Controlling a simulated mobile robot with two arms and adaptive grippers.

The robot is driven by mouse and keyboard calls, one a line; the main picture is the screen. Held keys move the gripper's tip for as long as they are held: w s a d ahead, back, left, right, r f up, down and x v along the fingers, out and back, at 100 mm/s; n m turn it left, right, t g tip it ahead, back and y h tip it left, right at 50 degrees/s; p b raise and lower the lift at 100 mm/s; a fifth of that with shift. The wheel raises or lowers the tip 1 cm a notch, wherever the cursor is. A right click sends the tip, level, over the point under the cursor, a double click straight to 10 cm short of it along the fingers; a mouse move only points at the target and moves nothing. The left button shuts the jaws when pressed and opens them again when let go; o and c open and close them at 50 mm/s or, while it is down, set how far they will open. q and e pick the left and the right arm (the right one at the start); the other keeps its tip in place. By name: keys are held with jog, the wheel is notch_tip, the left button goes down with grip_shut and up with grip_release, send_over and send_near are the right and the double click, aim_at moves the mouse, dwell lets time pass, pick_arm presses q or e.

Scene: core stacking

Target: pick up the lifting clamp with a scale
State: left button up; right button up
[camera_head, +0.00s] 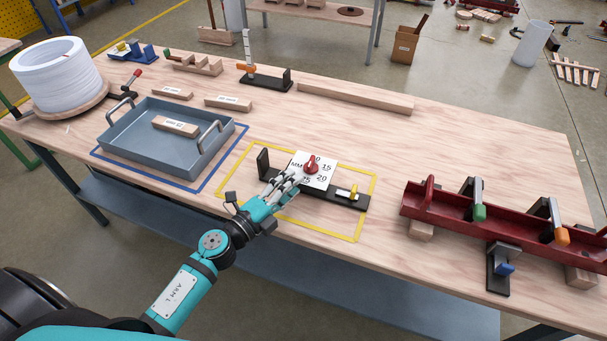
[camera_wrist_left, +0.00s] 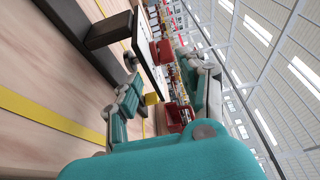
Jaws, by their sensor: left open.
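A black clamp-like device (camera_head: 330,193) lies inside the yellow taped square, with an upright black end block at its left. It carries a white scale plate (camera_head: 322,178) with numbers, a red knob (camera_head: 311,164) and a small yellow part. In the left wrist view its dark bar (camera_wrist_left: 108,30) shows at the upper left. My left gripper (camera_head: 295,180) is open, right at the near side of the scale plate. It covers part of the device, and I cannot tell whether it touches. Its fingers show in the wrist view (camera_wrist_left: 158,95). My right gripper is not in view.
A blue-grey tray (camera_head: 120,115) with a labelled wooden block stands left. A red beam (camera_head: 500,225) with several clamps lies right. Behind stand a black-based upright scale (camera_head: 265,82) and a long wooden bar (camera_head: 355,98). The table (camera_head: 460,140) is bare between bar and beam.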

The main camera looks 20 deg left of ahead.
aim_at(306, 172)
pick_arm(q)
jog(key=x, duration=0.3)
jog(key=shift+p+x, duration=0.4)
jog(key=shift+x, duration=2.3)
jog(key=shift+a+r, duration=0.1)
jog(key=shift+a, duration=0.05)
grip_shut()
jog(key=shift+r, duration=0.1)
